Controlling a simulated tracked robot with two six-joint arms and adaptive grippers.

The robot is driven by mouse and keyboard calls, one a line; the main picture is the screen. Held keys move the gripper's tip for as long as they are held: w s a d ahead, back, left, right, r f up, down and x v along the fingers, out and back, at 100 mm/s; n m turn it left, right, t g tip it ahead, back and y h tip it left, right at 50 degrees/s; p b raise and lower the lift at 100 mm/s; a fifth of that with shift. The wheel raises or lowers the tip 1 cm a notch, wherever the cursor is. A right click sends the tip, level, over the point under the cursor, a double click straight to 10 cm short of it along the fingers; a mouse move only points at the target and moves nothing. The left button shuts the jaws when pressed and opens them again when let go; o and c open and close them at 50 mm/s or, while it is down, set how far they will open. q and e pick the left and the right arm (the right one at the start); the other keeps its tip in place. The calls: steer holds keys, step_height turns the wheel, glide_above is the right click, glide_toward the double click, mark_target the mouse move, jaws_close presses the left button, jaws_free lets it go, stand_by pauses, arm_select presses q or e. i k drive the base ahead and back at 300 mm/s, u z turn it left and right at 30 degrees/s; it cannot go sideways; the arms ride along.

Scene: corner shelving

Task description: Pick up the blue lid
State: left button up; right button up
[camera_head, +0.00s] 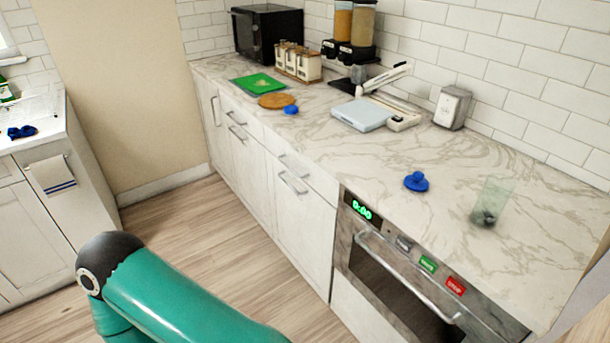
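A blue lid (416,181) with a knob on top lies on the marble counter (350,152), above the oven and left of a clear container. A smaller blue round thing (291,109) lies farther back on the counter, beside a round wooden board; I cannot tell if it is also a lid. A teal arm link of mine crosses the lower left, over the floor and apart from the counter. Neither of my grippers is in view.
A clear greenish container (491,201) stands right of the lid. A slicer (371,111), a napkin holder (452,107), a green board (258,83) and a round wooden board (277,101) are farther back. The oven handle (405,280) sticks out in front. Counter around the lid is clear.

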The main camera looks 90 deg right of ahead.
mark_target(417, 182)
steer(key=u, duration=0.05)
steer(key=i, duration=1.35)
steer(key=z, duration=2.4)
steer(key=i, duration=0.2)
steer(key=z, duration=1.9)
steer(key=i, duration=1.05)
steer(key=u, duration=0.6)
